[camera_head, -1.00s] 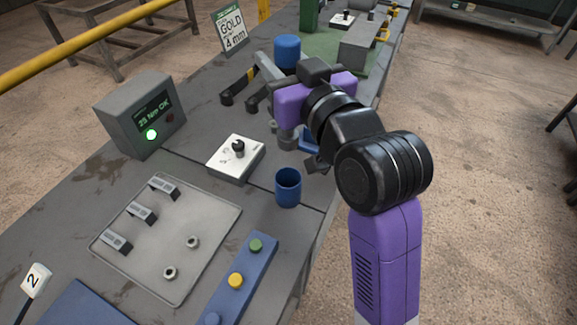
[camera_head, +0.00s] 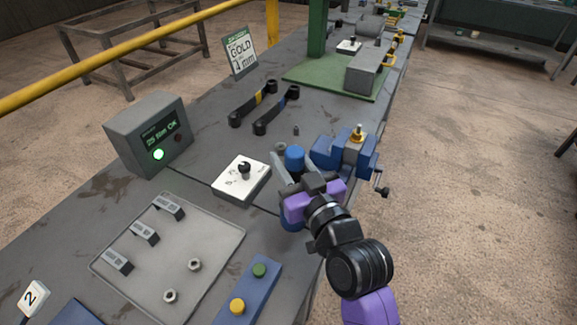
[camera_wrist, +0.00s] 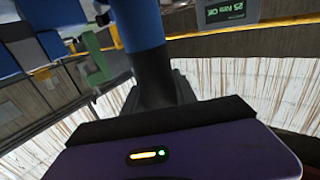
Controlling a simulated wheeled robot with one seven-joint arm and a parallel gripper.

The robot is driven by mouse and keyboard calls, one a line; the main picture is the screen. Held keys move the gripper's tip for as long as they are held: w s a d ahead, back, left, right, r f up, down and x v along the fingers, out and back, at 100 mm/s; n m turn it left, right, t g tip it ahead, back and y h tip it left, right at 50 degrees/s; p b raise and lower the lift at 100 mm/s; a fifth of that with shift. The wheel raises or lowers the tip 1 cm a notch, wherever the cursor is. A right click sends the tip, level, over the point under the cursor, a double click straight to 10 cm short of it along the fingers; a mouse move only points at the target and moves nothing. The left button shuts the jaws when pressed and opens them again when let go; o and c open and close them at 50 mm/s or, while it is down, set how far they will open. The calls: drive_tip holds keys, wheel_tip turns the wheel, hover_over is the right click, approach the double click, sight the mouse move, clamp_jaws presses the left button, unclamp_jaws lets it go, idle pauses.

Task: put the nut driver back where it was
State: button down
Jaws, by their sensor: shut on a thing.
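The nut driver has a blue handle (camera_head: 294,157), seen in the head view at my gripper (camera_head: 296,177). My gripper is shut on it. In the wrist view the blue handle (camera_wrist: 138,22) rises above a dark lower part (camera_wrist: 152,80) between the jaws. A blue cup (camera_head: 291,223) stands on the bench just below my gripper in the head view, mostly hidden by it. The driver's lower end is hidden, so I cannot tell whether it is in the cup or above it.
A blue vise (camera_head: 327,152) with a brass piece stands close behind my gripper. A grey tray (camera_head: 215,240) and a blue button bar (camera_head: 253,290) are nearer.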

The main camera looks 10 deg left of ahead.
drive_tip(key=shift+f, duration=0.85)
drive_tip(key=shift+f, duration=0.15)
drive_tip(key=c, duration=1)
unclamp_jaws()
drive_tip(key=shift+f, duration=0.1)
drive_tip(key=b+v, duration=0.2)
drive_tip(key=v, duration=1)
